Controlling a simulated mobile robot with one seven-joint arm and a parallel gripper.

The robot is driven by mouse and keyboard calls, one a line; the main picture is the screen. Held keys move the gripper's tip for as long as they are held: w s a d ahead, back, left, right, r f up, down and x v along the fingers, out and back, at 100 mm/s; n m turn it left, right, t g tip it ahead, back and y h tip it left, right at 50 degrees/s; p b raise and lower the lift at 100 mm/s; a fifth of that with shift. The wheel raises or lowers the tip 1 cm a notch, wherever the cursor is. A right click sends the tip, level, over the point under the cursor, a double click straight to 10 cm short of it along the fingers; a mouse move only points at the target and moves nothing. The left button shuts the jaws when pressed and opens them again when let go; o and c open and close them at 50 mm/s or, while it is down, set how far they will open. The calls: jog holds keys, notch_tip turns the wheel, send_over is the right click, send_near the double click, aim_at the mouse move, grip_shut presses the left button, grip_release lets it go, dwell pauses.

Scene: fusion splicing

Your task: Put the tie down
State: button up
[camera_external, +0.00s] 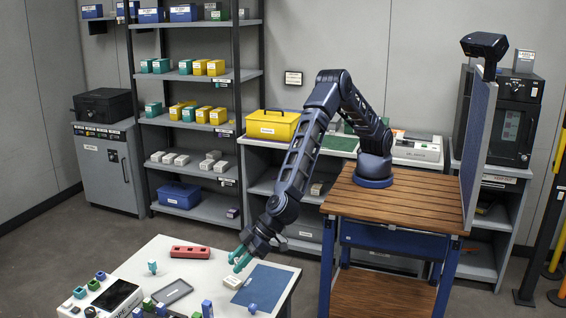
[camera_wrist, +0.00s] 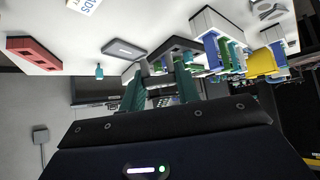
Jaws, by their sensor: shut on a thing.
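My gripper (camera_external: 240,260) has teal fingers and hangs over the right part of the white table (camera_external: 135,262), near the blue mat (camera_external: 268,280). In the wrist view the two fingers of my gripper (camera_wrist: 161,88) stand a little apart, with a small dark grey piece (camera_wrist: 157,80) between them. It looks held, and it may be the tie, but it is too small and dark to be sure. In the external view I cannot make out the held piece.
On the table are a red block with holes (camera_external: 190,252), a dark shallow tray (camera_external: 172,292), a teal peg (camera_external: 152,267), a small white box (camera_external: 233,282) and a blue piece (camera_external: 252,308). A device with a dark screen (camera_external: 115,296) stands at the left front. Bare table lies around the red block.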

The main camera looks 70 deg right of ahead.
notch_tip(320, 180, down, 12)
jog(key=shift+f, duration=0.25)
dwell(0.3)
jog(key=shift+f, duration=0.1)
jog(key=o, duration=1)
jog(key=shift+r, duration=0.2)
jog(key=v, duration=1.1)
jog(key=shift+s+d+r, duration=0.2)
jog(key=shift+d+r, duration=0.05)
jog(key=shift+r, duration=0.05)
